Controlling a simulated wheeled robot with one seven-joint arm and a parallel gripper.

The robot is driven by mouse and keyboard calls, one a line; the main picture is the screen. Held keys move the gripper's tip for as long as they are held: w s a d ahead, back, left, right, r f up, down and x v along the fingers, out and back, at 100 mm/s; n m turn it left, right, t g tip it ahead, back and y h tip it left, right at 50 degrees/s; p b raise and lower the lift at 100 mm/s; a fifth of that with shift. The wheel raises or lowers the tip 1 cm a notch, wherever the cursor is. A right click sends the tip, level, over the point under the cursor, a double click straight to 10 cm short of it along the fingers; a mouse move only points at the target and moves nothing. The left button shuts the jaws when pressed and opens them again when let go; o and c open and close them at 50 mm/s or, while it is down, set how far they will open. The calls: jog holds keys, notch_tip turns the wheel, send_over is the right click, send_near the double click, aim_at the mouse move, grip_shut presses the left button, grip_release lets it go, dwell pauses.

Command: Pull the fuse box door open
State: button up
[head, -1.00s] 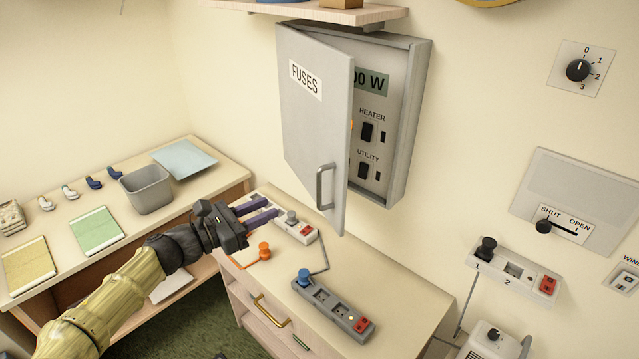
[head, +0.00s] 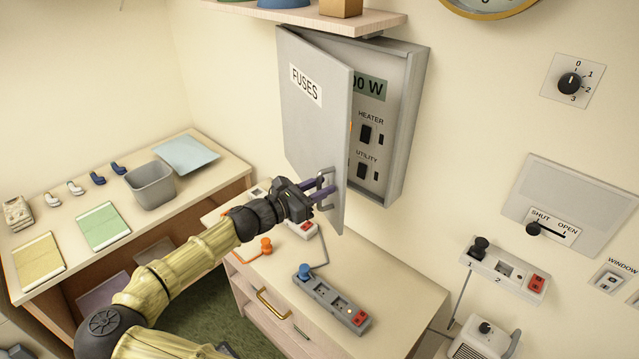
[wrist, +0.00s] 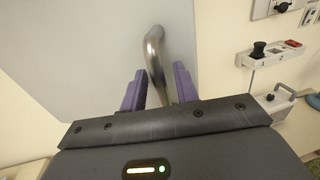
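The grey fuse box door (head: 312,125), labelled FUSES, stands partly open, hinged on its left. The box (head: 404,120) behind it shows switches and a wattage display through the gap. The metal bar handle (head: 329,174) is near the door's lower right edge. My gripper (head: 326,188) is at the handle, its purple fingers pointing right. In the wrist view the handle (wrist: 155,50) runs between the two spread fingers. The fingers look open around it, with a gap visible at the left finger. Contact with the handle cannot be told.
A shelf (head: 350,20) is just above the box. Below is a cabinet top (head: 400,290) with a grey switch strip (head: 331,300) and an orange knob (head: 266,245). A side desk (head: 60,220) holds a bin (head: 151,187). Wall controls are on the right.

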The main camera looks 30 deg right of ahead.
jog(key=shift+c, duration=0.2)
grip_shut()
